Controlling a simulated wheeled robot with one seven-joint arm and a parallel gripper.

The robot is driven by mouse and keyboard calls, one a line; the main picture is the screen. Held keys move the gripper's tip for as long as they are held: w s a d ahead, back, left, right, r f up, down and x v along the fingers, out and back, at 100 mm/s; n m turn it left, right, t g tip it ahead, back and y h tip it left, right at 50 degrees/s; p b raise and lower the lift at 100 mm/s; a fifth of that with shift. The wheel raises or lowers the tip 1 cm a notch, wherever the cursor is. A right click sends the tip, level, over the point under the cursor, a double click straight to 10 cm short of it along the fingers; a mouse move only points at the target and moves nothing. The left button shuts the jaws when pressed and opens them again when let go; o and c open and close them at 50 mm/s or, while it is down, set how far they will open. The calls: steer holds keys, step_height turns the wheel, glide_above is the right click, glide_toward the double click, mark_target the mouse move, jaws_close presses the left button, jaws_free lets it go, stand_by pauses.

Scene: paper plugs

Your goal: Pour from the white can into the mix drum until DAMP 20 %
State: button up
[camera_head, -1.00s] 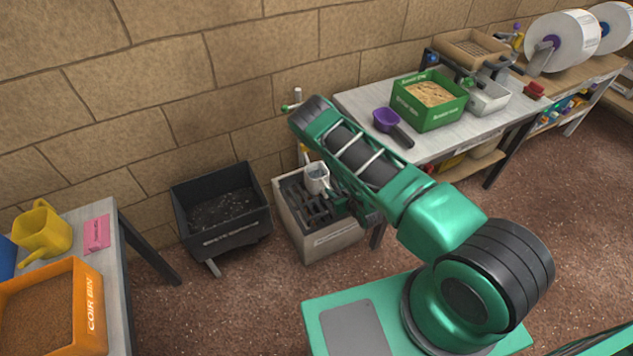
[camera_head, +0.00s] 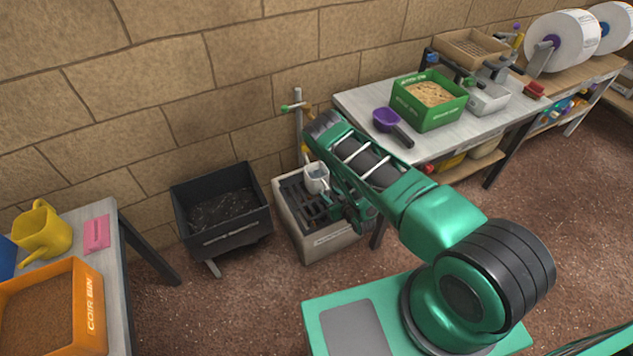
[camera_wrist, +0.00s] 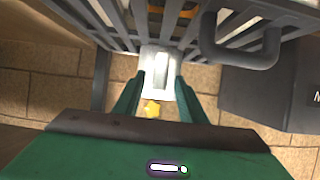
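The white can (camera_head: 316,177) stands upright on the slatted top of a grey box in the head view. In the wrist view, a white part of the can (camera_wrist: 158,75) lies between the two green fingers of my gripper (camera_wrist: 158,84). The fingers come close to it on both sides, but I cannot tell whether they press on it. The dark mix drum (camera_head: 217,238) stands left of the grey box with dark material inside. It also shows in the wrist view (camera_wrist: 258,105). No DAMP reading is legible.
The grey slatted box (camera_head: 331,240) has a standpipe (camera_head: 298,115) behind it, against the brick wall. A workbench (camera_head: 356,103) with a purple scoop (camera_head: 386,120) and a green bin (camera_head: 438,117) is at right. An orange coir bin (camera_head: 91,318) is at left.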

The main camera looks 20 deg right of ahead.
mark_target(328, 192)
steer(key=shift+w+f, duration=0.15)
steer(key=shift+w, duration=0.1)
steer(key=shift+w, duration=0.1)
steer(key=shift+x, duration=1.4)
steer(key=shift+c, duration=0.4)
jaws_close()
